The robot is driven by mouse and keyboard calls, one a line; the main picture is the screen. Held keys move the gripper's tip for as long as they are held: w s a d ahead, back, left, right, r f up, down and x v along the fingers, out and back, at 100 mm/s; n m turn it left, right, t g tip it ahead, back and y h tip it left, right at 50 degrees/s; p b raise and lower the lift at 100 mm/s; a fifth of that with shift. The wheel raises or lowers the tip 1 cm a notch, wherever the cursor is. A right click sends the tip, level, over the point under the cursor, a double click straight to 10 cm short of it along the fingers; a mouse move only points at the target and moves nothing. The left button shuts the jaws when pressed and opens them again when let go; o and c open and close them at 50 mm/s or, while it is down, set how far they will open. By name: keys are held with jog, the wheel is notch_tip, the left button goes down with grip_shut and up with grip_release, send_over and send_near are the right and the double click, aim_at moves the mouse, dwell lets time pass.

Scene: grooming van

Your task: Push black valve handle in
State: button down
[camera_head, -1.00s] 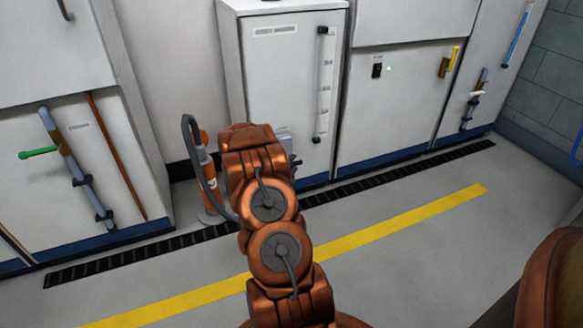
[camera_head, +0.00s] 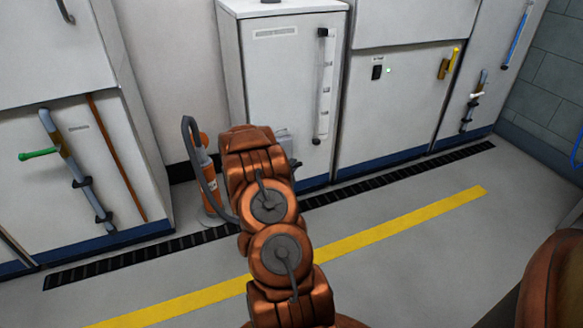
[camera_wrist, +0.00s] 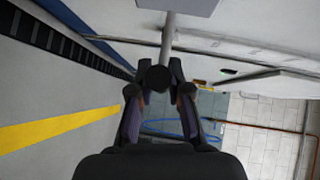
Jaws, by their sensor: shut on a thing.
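The black valve handle (camera_wrist: 158,78) shows in the wrist view as a dark round end on a grey pipe (camera_wrist: 168,38). My gripper (camera_wrist: 159,85) has its two fingers on either side of the handle and is shut on it. The pipe runs from the handle toward a light grey plate (camera_wrist: 180,5) at the top of the wrist view. In the head view my arm hides the handle and most of my gripper. Only part of a grey fitting (camera_head: 284,141) shows beside my arm, low on the white cabinet (camera_head: 277,80).
An orange and grey post with a black hose (camera_head: 207,170) stands just left of my arm. A green-handled lever (camera_head: 40,153) is on the left cabinet. The floor around the yellow stripe (camera_head: 400,228) is clear. A dark grating (camera_head: 350,187) runs along the cabinets.

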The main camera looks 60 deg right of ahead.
jog(key=shift+w+d+p, duration=0.35)
jog(key=shift+w+d, duration=0.2)
jog(key=shift+w, duration=0.35)
jog(key=shift+w+d+p, duration=0.4)
jog(key=shift+w+d, duration=0.15)
jog(key=shift+w, duration=0.3)
jog(key=shift+w+d+p, duration=0.35)
jog(key=shift+w+d, duration=0.2)
jog(key=shift+w, duration=0.35)
jog(key=c, duration=1.1)
grip_release()
jog(key=shift+a, duration=0.1)
jog(key=v, duration=1.1)
jog(key=shift+a, duration=0.35)
jog(key=shift+s, duration=0.1)
